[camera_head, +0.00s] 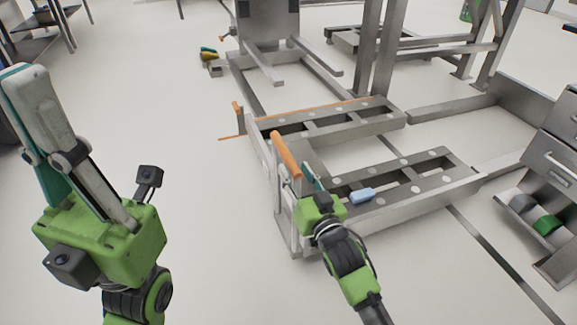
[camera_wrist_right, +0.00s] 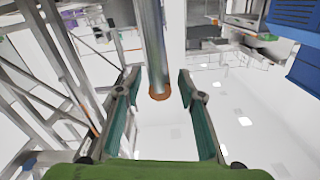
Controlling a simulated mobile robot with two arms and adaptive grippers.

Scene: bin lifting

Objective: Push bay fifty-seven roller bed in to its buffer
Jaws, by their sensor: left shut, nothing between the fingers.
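The roller bed (camera_head: 447,160) is a low grey metal frame with two rails carrying round pads. No bay number is readable. An orange bar handle (camera_head: 286,154) stands at its left end. My right gripper (camera_head: 303,170) is at this end, just below the handle. In the right wrist view, its teal-padded fingers (camera_wrist_right: 158,78) are spread wide, with a metal bar with an orange end (camera_wrist_right: 160,92) showing between them, apart from both pads. My left gripper (camera_head: 24,78) is raised at the left, shut and empty, far from the bed.
Metal posts (camera_head: 385,45) stand behind the bed, and a drawer cabinet (camera_head: 555,150) is at the right. Open floor lies between my arms.

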